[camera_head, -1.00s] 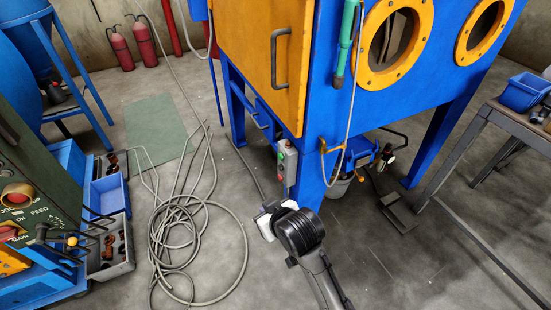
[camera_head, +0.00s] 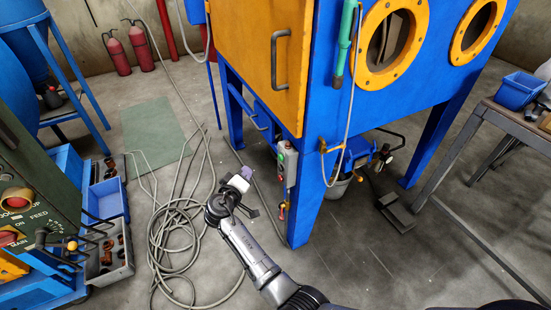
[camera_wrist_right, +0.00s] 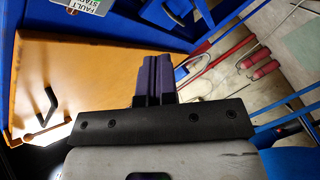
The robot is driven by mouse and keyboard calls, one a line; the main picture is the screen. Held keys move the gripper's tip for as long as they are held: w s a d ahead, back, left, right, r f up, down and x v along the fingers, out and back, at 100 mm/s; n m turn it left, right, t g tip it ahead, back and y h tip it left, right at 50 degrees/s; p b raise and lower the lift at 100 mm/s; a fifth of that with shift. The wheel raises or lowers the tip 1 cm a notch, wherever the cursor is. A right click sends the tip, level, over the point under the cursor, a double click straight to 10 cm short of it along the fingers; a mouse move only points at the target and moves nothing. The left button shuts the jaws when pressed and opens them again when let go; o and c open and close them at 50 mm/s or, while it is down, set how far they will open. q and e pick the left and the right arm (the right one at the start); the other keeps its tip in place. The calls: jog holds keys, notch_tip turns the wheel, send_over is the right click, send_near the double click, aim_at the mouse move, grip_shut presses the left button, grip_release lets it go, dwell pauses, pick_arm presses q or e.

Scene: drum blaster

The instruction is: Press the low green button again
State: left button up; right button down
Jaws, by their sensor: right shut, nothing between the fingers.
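A narrow grey control box (camera_head: 290,168) is fixed to the front leg of the blue blasting cabinet (camera_head: 325,120) in the head view. A small green button (camera_head: 281,156) shows on its upper left face; its finer detail is too small to tell. My right gripper (camera_head: 246,173) is left of the box, apart from it, with clear floor behind the gap. Its purple fingers (camera_wrist_right: 155,76) are shut together and empty in the right wrist view. The button does not show in the wrist view. My left gripper is in neither view.
An orange door (camera_head: 264,55) with a dark handle hangs above the box. Grey hose coils (camera_head: 178,235) lie on the floor at left. Blue bins (camera_head: 108,198) stand further left. A pedal (camera_head: 397,212) is on the floor at right. Open floor lies in front of the cabinet.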

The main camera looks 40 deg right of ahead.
aim_at(281, 157)
jog(key=shift+w+a+r+m+t, duration=0.15)
jog(key=shift+w+r+m+t, duration=0.2)
jog(key=shift+r+t, duration=0.2)
jog(key=s+d+p, duration=0.2)
jog(key=d+p, duration=0.1)
jog(key=d, duration=0.5)
jog(key=shift+s+d+p, duration=0.25)
jog(key=shift+s+p, duration=0.05)
jog(key=shift+p, duration=0.1)
dwell(0.6)
dwell(0.6)
